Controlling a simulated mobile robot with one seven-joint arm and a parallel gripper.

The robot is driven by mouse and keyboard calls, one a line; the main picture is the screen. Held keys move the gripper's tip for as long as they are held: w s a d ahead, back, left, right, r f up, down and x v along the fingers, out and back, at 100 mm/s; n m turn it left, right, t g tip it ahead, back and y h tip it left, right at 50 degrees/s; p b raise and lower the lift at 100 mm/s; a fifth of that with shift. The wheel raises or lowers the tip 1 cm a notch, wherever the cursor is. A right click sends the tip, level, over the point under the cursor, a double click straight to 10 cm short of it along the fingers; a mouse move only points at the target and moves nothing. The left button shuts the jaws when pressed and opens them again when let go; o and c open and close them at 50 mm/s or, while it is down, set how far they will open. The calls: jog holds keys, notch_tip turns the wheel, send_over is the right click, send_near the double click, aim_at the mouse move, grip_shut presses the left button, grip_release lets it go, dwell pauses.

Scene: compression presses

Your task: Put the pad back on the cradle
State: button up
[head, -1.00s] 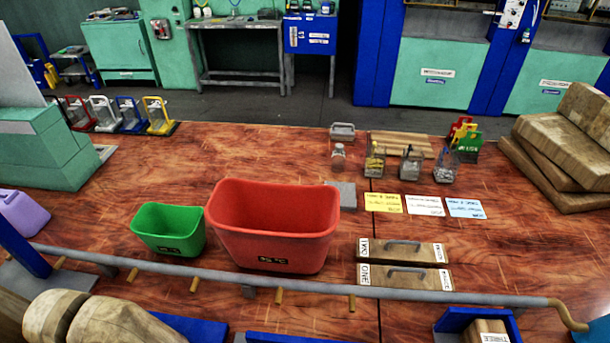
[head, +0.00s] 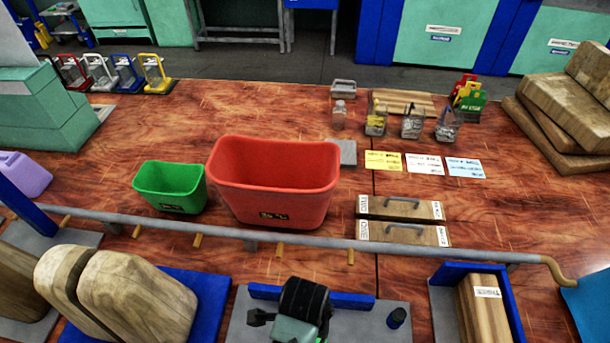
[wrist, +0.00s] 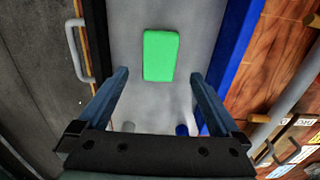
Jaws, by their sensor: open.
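A flat bright green pad (wrist: 161,55) lies on a grey plate (wrist: 205,25) in the wrist view. My gripper (wrist: 160,75) is open, with its two fingers apart on either side of the pad's near end in the picture. Nothing is between the fingers' grip; whether they are level with the pad I cannot tell. In the head view my gripper hangs over the grey plate (head: 245,318) at the bottom, and only a sliver of green shows below it. I cannot tell which thing is the cradle.
A blue bar (wrist: 238,50) edges the plate on the right and a metal handle (wrist: 76,50) is on the left. A grey rail (head: 290,240) crosses behind the plate. Beyond it stand a red bin (head: 272,185), a green bin (head: 168,188) and two handled wooden blocks (head: 400,220).

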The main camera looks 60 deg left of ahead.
jog(key=shift+r, duration=2.25)
jog(key=w+a+r+n+t+y, duration=0.1)
jog(key=w+r+n+t+y, duration=0.25)
jog(key=w+r+t, duration=1.1)
jog(key=w+d+r, duration=0.2)
jog(key=w+r, duration=0.4)
jog(key=r, duration=0.4)
jog(key=w+d+r, duration=0.3)
jog(key=w+r, duration=0.2)
jog(key=r, duration=0.5)
jog(key=d+r+n+t, duration=0.1)
jog(key=d+r+t, duration=0.2)
jog(key=r, duration=0.5)
jog(key=d+r+n+t, duration=0.2)
jog(key=d+r+t, duration=0.1)
jog(key=r, duration=0.5)
jog(key=s+d+r+t+h, duration=0.1)
jog(key=s+d+r+t, duration=0.1)
jog(key=r, duration=0.3)
jog(key=s+d+r+n+t+h, duration=0.1)
jog(key=s+d+r+t, duration=0.1)
jog(key=s+r, duration=0.3)
jog(key=s+d+r+t+h, duration=0.1)
jog(key=s+d+r+t, duration=0.2)
jog(key=r, duration=0.4)
jog(key=shift+s+d+n, duration=0.35)
jog(key=shift+s+d, duration=0.05)
jog(key=shift+d, duration=0.15)
